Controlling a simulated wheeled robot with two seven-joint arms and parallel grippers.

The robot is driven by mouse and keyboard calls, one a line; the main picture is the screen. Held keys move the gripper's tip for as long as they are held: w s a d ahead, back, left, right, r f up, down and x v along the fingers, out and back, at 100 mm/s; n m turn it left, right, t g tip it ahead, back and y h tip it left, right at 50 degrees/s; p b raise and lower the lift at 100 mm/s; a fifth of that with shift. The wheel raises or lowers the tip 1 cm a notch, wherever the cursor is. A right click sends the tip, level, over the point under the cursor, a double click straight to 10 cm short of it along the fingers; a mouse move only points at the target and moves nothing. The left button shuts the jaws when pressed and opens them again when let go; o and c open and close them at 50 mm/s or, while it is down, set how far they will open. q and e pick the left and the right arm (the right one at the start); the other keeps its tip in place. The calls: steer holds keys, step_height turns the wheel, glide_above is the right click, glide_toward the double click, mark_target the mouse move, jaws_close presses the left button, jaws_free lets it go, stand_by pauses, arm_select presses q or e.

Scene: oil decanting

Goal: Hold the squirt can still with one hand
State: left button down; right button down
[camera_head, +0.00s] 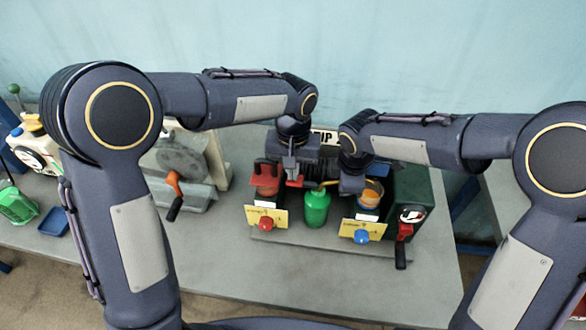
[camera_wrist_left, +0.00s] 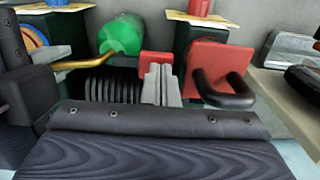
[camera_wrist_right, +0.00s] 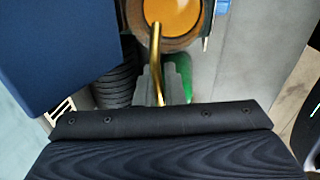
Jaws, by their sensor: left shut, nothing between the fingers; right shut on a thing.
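The green squirt can (camera_head: 317,207) stands upright on the grey bench between two tagged dark stands. Its body also shows in the left wrist view (camera_wrist_left: 120,35), with the brass spout (camera_wrist_left: 85,63) reaching left. In the right wrist view the spout (camera_wrist_right: 156,45) ends over a round opening with orange inside (camera_wrist_right: 174,14). My right gripper (camera_wrist_right: 152,85) is shut on the spout; its fingertips are hard to make out in the head view. My left gripper (camera_wrist_left: 160,84) is shut and empty, close to a red block and a red plate with a black handle (camera_wrist_left: 215,66).
The left stand has a yellow tag and red knob (camera_head: 265,222); the right one has a blue knob (camera_head: 362,237). A dark green box (camera_head: 412,190) with a red-and-black tool (camera_head: 404,233) stands right. The front bench is clear.

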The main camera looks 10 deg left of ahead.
arm_select(q)
steer(key=shift+f, duration=0.1)
steer(key=shift+a+f+h, duration=0.35)
steer(key=shift+h, duration=0.25)
steer(key=shift+a+f, duration=0.1)
steer(key=shift+f, duration=0.1)
steer(key=shift+r, duration=0.85)
step_height(320, 180, up, 14)
stand_by(0.4)
